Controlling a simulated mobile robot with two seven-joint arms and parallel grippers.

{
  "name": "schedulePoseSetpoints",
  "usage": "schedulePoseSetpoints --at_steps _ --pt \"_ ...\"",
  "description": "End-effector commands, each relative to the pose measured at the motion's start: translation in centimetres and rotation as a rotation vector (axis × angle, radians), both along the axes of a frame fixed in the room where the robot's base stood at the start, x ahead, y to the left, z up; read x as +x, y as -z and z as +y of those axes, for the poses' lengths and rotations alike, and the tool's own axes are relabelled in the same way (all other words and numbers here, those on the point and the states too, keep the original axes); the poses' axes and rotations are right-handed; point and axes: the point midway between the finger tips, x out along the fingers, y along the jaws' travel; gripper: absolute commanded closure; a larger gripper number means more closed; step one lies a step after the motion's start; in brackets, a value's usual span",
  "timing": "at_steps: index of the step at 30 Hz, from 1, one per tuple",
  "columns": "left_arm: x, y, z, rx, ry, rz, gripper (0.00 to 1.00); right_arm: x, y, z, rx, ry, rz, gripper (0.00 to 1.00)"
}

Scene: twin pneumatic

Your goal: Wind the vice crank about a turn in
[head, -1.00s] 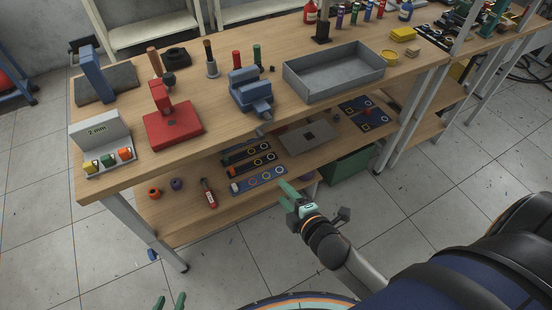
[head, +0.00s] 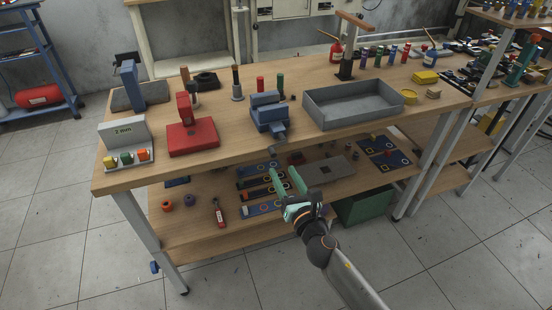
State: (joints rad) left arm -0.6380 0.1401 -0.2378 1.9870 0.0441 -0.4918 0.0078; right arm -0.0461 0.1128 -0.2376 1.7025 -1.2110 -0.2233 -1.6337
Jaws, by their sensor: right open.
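The blue vice (head: 269,115) stands at the front edge of the wooden bench, right of the red press-like tool. Its crank side faces me; a small grey crank part (head: 270,147) shows below the vice at the bench edge, and its handle is too small to make out clearly. My right gripper (head: 284,180) has green fingers that are apart and empty. It is in front of the bench, below the vice and a little to its right in the picture, not touching it. My left gripper is not in view.
A grey metal tray (head: 352,104) stands right of the vice and a red tool (head: 192,137) left of it. Bench top (head: 235,147) is bare in front of them. A lower shelf (head: 195,230) holds small parts. Floor in front is open.

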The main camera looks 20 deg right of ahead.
Motion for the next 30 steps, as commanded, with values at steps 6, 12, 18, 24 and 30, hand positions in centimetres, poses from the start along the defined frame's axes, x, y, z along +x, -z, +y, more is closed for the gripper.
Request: schedulePoseSetpoints --at_steps 6,12,18,24,30 --pt "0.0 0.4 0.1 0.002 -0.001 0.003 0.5 4.0 0.0 0.1 0.001 0.001 -0.002 0.49" --pt "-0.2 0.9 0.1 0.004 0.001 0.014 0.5 6.1 0.1 0.2 0.003 0.0 0.0 0.49" --pt "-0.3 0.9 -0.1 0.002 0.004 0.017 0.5 6.8 0.1 0.2 0.002 0.0 0.001 0.49" --pt "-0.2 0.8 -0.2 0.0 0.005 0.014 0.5 6.8 0.1 0.2 0.002 0.0 0.001 0.49" --pt "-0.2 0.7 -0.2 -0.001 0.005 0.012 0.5 6.8 0.1 0.2 0.002 0.0 0.001 0.71"
